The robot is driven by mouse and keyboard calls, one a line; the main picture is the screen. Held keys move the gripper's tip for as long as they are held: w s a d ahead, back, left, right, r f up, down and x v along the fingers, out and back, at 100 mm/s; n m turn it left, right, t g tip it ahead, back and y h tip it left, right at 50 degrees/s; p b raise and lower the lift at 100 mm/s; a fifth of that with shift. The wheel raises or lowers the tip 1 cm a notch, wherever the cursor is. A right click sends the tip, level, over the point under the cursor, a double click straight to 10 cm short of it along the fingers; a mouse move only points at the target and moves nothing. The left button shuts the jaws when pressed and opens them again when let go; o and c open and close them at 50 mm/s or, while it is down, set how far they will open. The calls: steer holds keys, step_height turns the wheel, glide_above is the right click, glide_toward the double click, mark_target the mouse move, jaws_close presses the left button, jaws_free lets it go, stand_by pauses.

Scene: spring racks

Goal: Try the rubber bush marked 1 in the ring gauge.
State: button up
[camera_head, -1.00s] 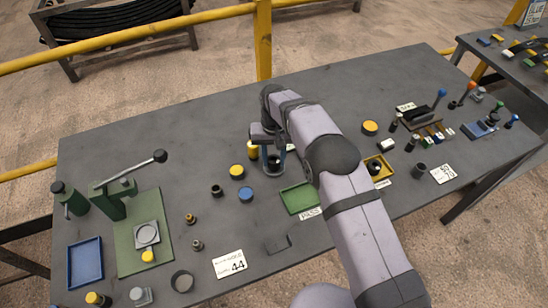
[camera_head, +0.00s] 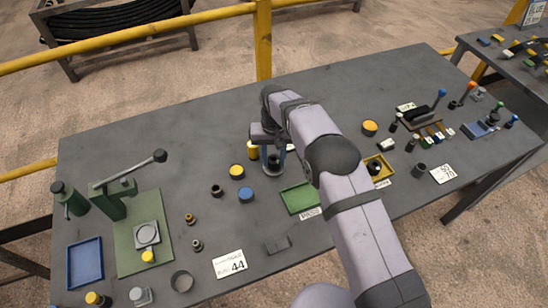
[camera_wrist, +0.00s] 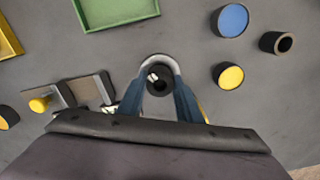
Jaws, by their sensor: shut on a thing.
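My gripper (camera_head: 272,166) points down over the middle of the table. In the wrist view its two blue fingers (camera_wrist: 160,100) are shut on a black rubber bush (camera_wrist: 160,82) with a dark bore and a small white mark. The number on it cannot be read. A light grey curved rim (camera_wrist: 161,58), apparently the ring gauge, shows around the bush's far side. I cannot tell how deep the bush sits in it. In the head view the fingers and arm partly hide both.
A green tray (camera_head: 286,197) and a yellow tray (camera_head: 389,163) lie right of my gripper. A yellow disc (camera_head: 237,171), a blue disc (camera_head: 246,195) and another black bush (camera_head: 217,190) stand to its left. A green lever press (camera_head: 112,204) stands further left.

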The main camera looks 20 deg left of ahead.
mark_target(275, 162)
steer(key=shift+f+b, duration=0.4)
steer(key=shift+f, duration=0.25)
stand_by(0.5)
steer(key=o, duration=1.1)
steer(key=shift+o, duration=0.2)
steer(key=shift+r+b, duration=0.3)
steer(key=shift+r, duration=0.25)
steer(key=shift+r+b, duration=0.8)
steer(key=shift+r, duration=2.4)
steer(key=shift+d, duration=0.1)
